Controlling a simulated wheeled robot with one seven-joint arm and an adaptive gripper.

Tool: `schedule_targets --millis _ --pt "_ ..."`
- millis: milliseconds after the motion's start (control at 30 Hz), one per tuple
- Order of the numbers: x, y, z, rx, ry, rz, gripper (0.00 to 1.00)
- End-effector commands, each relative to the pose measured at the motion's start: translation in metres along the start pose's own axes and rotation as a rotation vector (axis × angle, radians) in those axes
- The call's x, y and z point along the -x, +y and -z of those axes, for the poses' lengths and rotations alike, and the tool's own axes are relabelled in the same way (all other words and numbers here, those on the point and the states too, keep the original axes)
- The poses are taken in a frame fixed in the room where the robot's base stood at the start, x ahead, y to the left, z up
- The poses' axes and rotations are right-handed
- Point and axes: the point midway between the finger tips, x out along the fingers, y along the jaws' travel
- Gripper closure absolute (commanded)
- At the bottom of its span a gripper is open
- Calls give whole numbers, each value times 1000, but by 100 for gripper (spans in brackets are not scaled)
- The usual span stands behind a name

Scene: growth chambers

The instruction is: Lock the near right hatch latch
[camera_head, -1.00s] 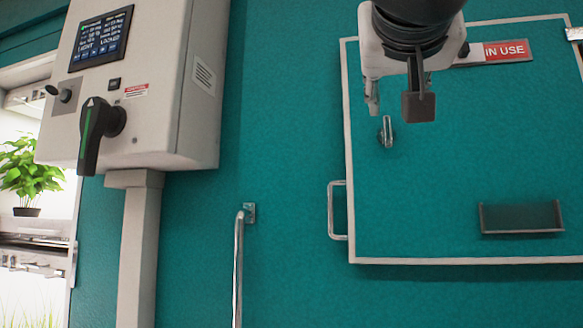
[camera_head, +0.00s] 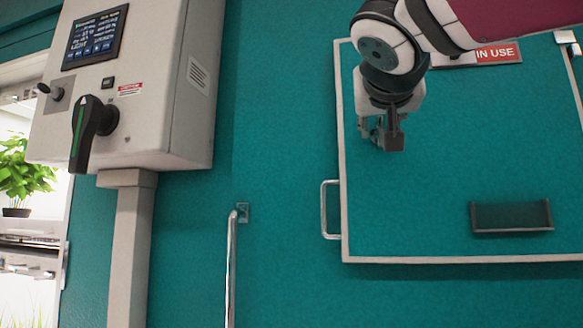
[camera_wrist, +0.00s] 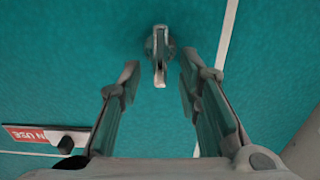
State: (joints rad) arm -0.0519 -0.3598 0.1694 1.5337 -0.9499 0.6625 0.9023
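The small metal hatch latch (camera_wrist: 159,55) sits on the teal hatch panel (camera_head: 440,170). In the wrist view it lies straight ahead, centred between my fingertips and slightly beyond them. In the head view my gripper (camera_head: 378,136) is in front of the latch and mostly hides it. In the wrist view my gripper (camera_wrist: 159,70) is open, with one finger on each side of the latch line and a visible gap to both. I see no clear contact.
A U-shaped handle (camera_head: 324,210) is at the hatch's left edge, and a dark recessed pull (camera_head: 511,216) is lower right. An "IN USE" sign (camera_head: 497,53) is above. Further left are a vertical rail (camera_head: 231,270) and a control box (camera_head: 170,120) with a black rotary handle (camera_head: 88,130).

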Motion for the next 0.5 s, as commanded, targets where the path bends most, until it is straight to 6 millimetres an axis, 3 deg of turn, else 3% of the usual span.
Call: schedule_targets --millis 33,133,167,500 --pt "0 0 0 0 0 0 75" --pt "0 0 0 0 0 0 98" --pt "0 0 0 0 0 0 100" --pt "0 0 0 16 0 0 100"
